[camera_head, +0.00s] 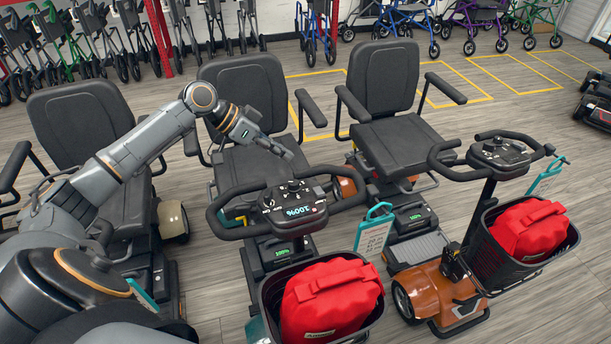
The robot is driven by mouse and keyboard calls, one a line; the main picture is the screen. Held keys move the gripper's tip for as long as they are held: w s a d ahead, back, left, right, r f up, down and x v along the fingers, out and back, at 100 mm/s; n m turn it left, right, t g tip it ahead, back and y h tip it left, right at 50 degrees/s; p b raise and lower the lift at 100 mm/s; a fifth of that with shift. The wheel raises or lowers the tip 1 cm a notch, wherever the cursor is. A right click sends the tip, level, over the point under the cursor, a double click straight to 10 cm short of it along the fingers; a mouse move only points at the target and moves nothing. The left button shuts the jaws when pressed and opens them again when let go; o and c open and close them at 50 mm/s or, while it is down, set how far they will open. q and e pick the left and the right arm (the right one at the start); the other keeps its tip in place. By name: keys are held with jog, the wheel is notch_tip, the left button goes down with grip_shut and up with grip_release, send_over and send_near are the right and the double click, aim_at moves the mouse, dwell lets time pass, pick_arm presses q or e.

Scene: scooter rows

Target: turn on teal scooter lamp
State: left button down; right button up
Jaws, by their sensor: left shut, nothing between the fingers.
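The scooter in the middle shows small teal body parts (254,327) low beside its front basket, so I take it as the teal scooter. Its dashboard (292,207) has a lit display, a knob and several small markings, between black looped handlebars (232,228). I cannot make out which control is the lamp switch, and the lamp itself is not visible. My left gripper (287,153) is shut and empty. It shows above the dashboard in the picture, in front of the scooter's black seat, and appears apart from the controls. My right gripper is not in view.
A red bag (330,300) sits in the middle scooter's basket. An orange scooter (465,300) with another red bag (530,230) stands to the right. Another black seat (80,125) is at left behind my arm. Folded walkers and rollators (315,35) line the back.

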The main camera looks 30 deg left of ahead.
pick_arm(q)
jog(key=p, duration=0.3)
send_over(322, 192)
jog(key=a, duration=0.3)
jog(key=f, duration=0.6)
jog(key=shift+s, duration=0.3)
jog(key=f, duration=0.1)
jog(key=f+p, duration=0.1)
jog(key=d+f, duration=0.1)
jog(key=shift+s+f+p, duration=0.25)
jog(key=shift+p, duration=0.05)
jog(key=shift+s+f, duration=0.1)
jog(key=shift+f, duration=0.4)
jog(key=shift+d, duration=0.1)
jog(key=shift+d+f+b, duration=0.1)
jog(key=shift+f+b, duration=0.3)
jog(key=shift+s+r, duration=0.1)
jog(key=shift+s, duration=0.05)
